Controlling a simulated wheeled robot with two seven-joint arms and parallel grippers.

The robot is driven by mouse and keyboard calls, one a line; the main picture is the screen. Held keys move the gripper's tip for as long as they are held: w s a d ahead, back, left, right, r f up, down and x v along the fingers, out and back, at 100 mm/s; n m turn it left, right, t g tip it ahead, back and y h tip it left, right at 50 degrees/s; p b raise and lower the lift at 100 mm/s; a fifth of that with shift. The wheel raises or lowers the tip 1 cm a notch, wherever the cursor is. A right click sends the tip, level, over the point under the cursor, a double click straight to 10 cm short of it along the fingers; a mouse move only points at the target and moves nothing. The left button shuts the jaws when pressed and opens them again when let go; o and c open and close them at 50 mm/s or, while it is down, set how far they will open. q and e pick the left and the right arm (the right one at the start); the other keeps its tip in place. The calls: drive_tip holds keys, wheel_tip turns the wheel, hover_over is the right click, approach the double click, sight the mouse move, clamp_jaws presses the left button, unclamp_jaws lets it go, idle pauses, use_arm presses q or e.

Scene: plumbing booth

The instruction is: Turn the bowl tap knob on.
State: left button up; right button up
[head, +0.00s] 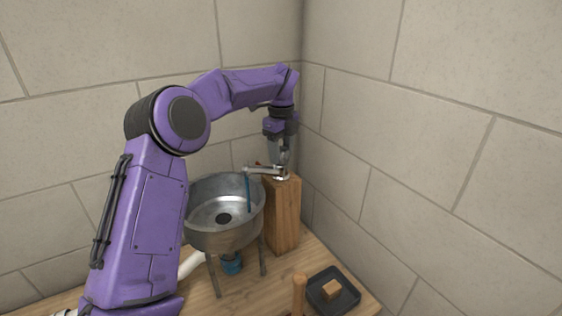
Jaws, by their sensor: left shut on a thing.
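The metal bowl (206,188) stands on thin legs on the wooden bench. A tap (262,170) sits on top of a wooden post (283,220) to the right of the bowl, with its spout reaching left over the bowl. A thin blue line, looking like water (249,192), runs from the spout end down into the bowl. My left gripper (283,163) points down over the post and is shut on the tap knob. The knob is small and mostly hidden between the fingers. My right gripper is out of view.
A black tray (318,299) with a small wooden block (332,289) lies at the front right, beside an upright wooden handle (299,292). A blue fitting (232,264) and a white pipe (192,264) show under the bowl. Tiled walls close the corner behind the post.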

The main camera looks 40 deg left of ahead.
sight(281, 149)
use_arm(q)
drive_tip(key=n+b, duration=0.1)
drive_tip(key=f+n+b, duration=0.1)
drive_tip(key=n+b, duration=0.1)
drive_tip(key=shift+n, duration=0.3)
drive_tip(key=shift+r+n+b, duration=0.25)
drive_tip(key=shift+n+b, duration=1.15)
drive_tip(key=shift+n, duration=0.3)
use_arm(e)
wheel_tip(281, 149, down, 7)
use_arm(q)
drive_tip(key=o, duration=1)
drive_tip(key=shift+o, duration=0.2)
wheel_tip(281, 149, up, 11)
drive_tip(key=p, duration=0.5)
drive_tip(key=shift+f, duration=0.15)
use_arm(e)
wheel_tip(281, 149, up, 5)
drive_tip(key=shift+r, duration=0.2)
use_arm(q)
drive_tip(key=shift+w, duration=0.1)
